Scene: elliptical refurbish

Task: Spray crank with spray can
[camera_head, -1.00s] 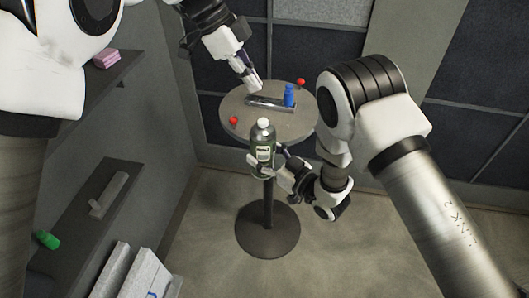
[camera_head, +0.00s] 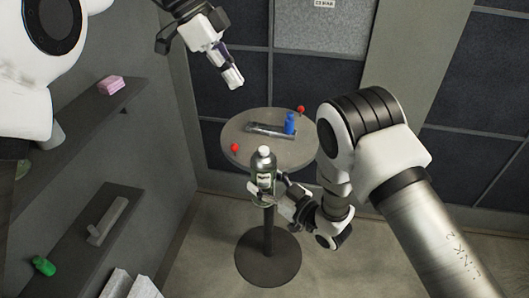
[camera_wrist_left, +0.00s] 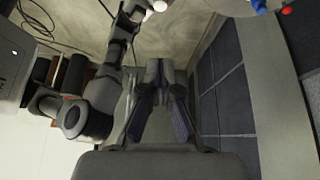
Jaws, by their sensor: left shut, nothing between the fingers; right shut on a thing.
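The crank (camera_head: 265,130) is a grey bar lying on the round table, with an upright blue part (camera_head: 290,123) at its right end. The spray can (camera_head: 264,172) looks like a dark green bottle with a white cap and a pale label. My right gripper (camera_head: 270,190) is shut around its lower body and holds it upright in front of the table's near edge. My left gripper (camera_head: 236,82) is shut and empty, above and behind the crank. In the left wrist view its closed fingers (camera_wrist_left: 162,98) point ahead with nothing between them.
Wall shelves (camera_head: 105,218) at the left hold a pink block (camera_head: 111,84), a grey part (camera_head: 107,220) and a green bottle (camera_head: 43,265). The floor around the table's base is clear.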

